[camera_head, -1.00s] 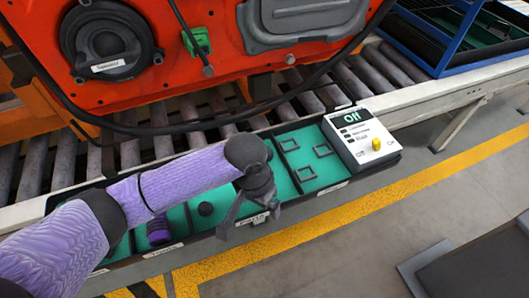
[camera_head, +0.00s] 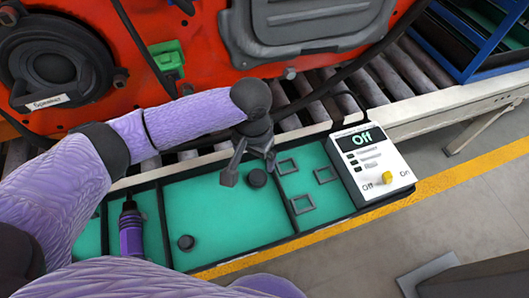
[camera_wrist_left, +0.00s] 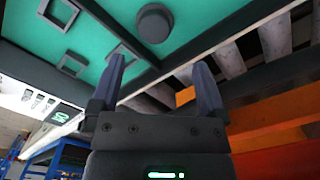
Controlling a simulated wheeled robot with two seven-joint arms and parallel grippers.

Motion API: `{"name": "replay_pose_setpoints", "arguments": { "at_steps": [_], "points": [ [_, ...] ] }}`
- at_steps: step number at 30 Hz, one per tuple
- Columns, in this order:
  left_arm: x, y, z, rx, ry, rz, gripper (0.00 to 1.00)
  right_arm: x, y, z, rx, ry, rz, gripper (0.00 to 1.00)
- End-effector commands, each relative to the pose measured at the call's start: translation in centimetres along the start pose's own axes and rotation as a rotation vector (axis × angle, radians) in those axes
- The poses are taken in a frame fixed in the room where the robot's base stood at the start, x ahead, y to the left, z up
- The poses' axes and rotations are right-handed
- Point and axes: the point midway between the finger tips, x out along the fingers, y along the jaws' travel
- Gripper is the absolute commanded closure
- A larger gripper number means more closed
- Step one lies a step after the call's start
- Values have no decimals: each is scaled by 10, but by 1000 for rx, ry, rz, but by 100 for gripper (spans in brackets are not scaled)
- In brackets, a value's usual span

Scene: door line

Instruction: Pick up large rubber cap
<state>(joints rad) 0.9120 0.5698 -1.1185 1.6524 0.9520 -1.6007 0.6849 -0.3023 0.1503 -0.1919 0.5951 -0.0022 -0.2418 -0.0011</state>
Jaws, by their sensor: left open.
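A dark round rubber cap (camera_head: 257,178) lies on the green floor of the tray (camera_head: 225,215), near the back of its middle compartment. A second dark round cap (camera_head: 186,243) lies at the front left of that compartment and looks slightly smaller. My left gripper (camera_head: 249,168) is open and empty, just above and behind the back cap, its fingers pointing down. In the left wrist view the back cap (camera_wrist_left: 153,22) shows beyond the open fingers (camera_wrist_left: 160,80), apart from them. My right gripper is out of view.
A purple-handled tool (camera_head: 131,228) lies in the left compartment. Square frames (camera_head: 302,204) lie to the right, beside a control box (camera_head: 372,165) reading "Off". The orange door (camera_head: 200,50) with its hanging cables stands close behind my left arm.

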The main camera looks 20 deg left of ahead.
Motion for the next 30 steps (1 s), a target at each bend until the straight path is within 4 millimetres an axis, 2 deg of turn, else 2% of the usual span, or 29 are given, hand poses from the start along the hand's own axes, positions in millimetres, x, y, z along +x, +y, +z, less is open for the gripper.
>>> {"name": "replay_pose_setpoints", "arguments": {
  "at_steps": [8, 14, 21, 30],
  "points": [
    [35, 2, 0, 0, -3, 1, 5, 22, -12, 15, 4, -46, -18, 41],
    [76, 7, 2, 0, -5, 1, 5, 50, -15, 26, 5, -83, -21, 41],
    [75, 7, 1, 1, 0, -1, 7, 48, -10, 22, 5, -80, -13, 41],
    [75, 7, 1, 1, 0, -1, 71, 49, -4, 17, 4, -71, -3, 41]
  ]
}}
